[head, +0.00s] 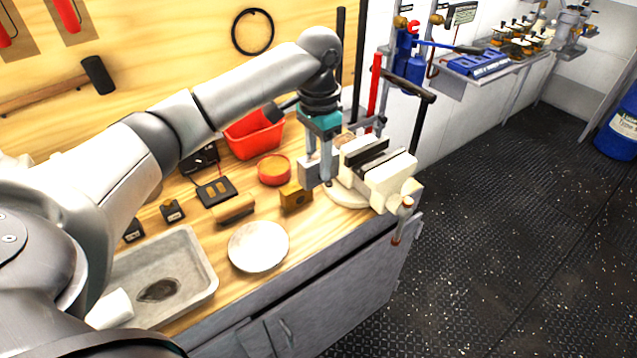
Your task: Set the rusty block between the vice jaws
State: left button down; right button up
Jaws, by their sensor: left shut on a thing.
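My left gripper (327,178) points down just left of the vice and is shut on a dull grey block (307,172). The fingers hide part of this block, and I cannot make out rust on it at this size. A cream vice (392,184) stands at the bench's right corner. Its dark-faced jaws are apart with a gap between them, and I see nothing in the gap. A brown-yellow block (295,197) with a dark spot on its side sits on the bench just left of and below the gripper. My right gripper is not in view.
A red bin (254,134), a round red tin (274,169), a pale round plate (258,246) and a grey tray (196,262) are on the wooden bench. The vice handle (402,220) overhangs the bench edge. Upright dark and red tools stand behind the vice.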

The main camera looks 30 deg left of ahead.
pick_arm(q)
notch_tip(320, 180, up, 5)
jog(key=shift+f, duration=0.2)
jog(key=shift+s+d+f, duration=0.1)
jog(key=shift+s+d, duration=0.05)
jog(key=shift+d, duration=0.3)
jog(key=s+d+f+n+b, duration=0.3)
jog(key=s+d+n+b, duration=0.1)
jog(key=s+d, duration=0.7)
jog(key=shift+s+f+n, duration=0.15)
jog(key=shift+f+n, duration=0.15)
jog(key=shift+d, duration=0.1)
